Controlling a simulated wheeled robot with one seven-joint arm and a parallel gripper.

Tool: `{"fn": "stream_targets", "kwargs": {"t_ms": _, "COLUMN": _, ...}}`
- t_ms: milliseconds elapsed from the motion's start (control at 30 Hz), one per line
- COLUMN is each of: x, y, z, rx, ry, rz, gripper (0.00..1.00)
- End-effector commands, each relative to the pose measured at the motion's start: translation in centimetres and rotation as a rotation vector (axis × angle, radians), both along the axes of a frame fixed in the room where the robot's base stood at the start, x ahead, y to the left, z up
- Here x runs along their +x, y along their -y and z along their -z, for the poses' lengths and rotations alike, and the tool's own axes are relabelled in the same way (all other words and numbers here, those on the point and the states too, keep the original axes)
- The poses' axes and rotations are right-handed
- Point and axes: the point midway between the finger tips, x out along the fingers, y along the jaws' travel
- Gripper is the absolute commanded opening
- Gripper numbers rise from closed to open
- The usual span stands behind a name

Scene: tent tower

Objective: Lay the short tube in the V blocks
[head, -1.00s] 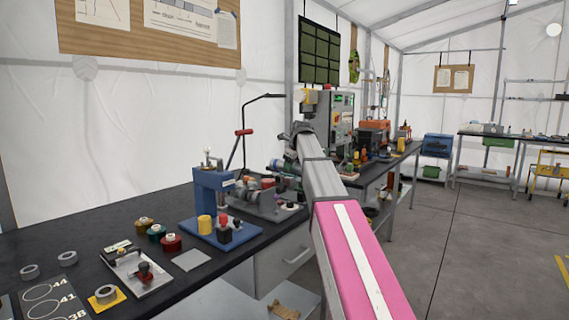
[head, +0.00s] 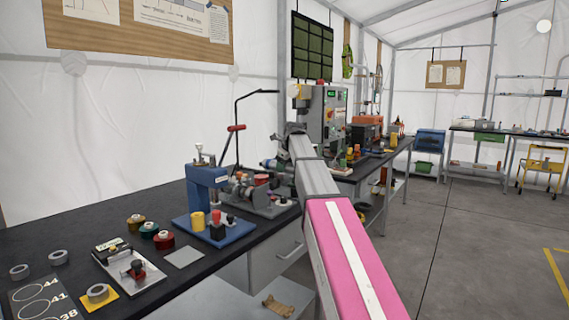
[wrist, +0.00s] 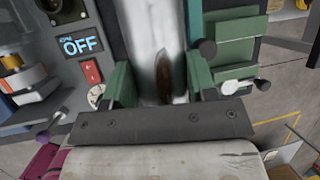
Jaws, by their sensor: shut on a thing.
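In the wrist view, a shiny silver tube (wrist: 150,30) runs up the middle of the picture, with a dark patch on its surface. My gripper (wrist: 162,85) is shut on it, with a green pad on either side. The tube's far end is cut off by the picture edge. In the head view, my pink and grey arm reaches away toward the grey machine at the back, and its end hides the gripper and tube. I cannot pick out the V blocks in either view.
A grey machine (head: 327,112) stands behind my arm's end; a panel reading OFF (wrist: 80,45) is beside the tube.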

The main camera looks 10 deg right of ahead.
Motion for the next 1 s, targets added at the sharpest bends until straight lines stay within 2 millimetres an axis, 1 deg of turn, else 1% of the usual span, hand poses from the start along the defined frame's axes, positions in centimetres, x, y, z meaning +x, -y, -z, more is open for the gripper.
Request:
{"fn": "stream_targets", "kwargs": {"t_ms": 700, "x": 0.0, "y": 0.0, "z": 4.9, "rx": 0.001, "ry": 0.001, "rz": 0.0, "gripper": 0.17}}
{"fn": "stream_targets", "kwargs": {"t_ms": 1000, "x": 0.0, "y": 0.0, "z": 6.1, "rx": 0.0, "ry": 0.002, "rz": -0.001, "gripper": 0.17}}
